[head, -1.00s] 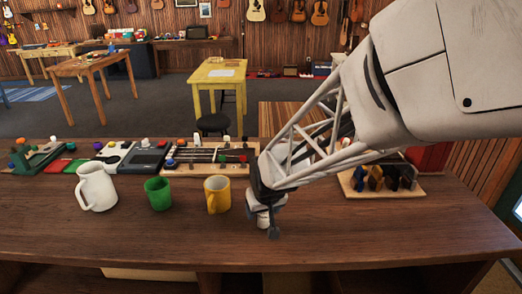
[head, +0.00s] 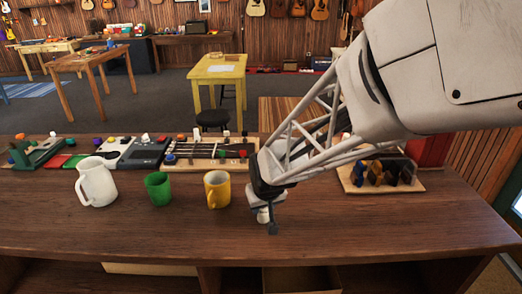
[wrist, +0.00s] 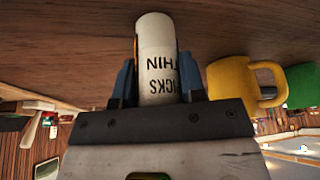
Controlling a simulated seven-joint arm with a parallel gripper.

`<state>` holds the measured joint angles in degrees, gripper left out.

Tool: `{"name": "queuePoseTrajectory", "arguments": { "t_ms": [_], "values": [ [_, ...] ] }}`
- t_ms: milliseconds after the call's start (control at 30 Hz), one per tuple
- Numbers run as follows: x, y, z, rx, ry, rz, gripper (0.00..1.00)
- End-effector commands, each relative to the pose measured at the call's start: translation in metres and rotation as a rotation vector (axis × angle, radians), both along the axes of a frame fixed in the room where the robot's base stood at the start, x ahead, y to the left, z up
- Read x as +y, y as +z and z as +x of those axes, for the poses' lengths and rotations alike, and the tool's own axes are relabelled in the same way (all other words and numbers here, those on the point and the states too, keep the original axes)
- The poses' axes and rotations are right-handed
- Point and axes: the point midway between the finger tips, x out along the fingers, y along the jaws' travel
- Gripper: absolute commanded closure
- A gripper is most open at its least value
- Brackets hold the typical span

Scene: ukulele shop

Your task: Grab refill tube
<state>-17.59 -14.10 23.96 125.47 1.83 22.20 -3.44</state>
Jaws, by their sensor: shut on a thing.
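The refill tube (wrist: 158,65) is a white cylinder with dark lettering that reads "PICKS THIN", upside down in the wrist view. It is between the two blue-grey fingers of my gripper (wrist: 158,83), which is shut on it. In the head view my gripper (head: 268,216) is low over the front part of the wooden counter, right of the yellow mug. Only a small white part of the tube (head: 263,215) shows there; the fingers hide the rest. I cannot tell whether the tube touches the counter.
A yellow mug (head: 217,190) stands close on the left, also in the wrist view (wrist: 232,78). A green cup (head: 158,188) and a white pitcher (head: 96,182) stand farther left. A pick rack (head: 381,178) is at the right. The counter's (head: 400,225) right front is clear.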

Motion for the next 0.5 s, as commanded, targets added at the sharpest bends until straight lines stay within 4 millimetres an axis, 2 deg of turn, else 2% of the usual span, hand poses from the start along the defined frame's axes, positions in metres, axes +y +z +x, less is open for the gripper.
{"name": "queuePoseTrajectory", "arguments": {
  "t_ms": [333,500],
  "values": [
    [0.0000,0.0011,0.0001,0.000,0.000,0.000,0.86],
    [0.0001,0.0077,0.0003,-0.002,0.000,0.001,0.86]
  ]
}}
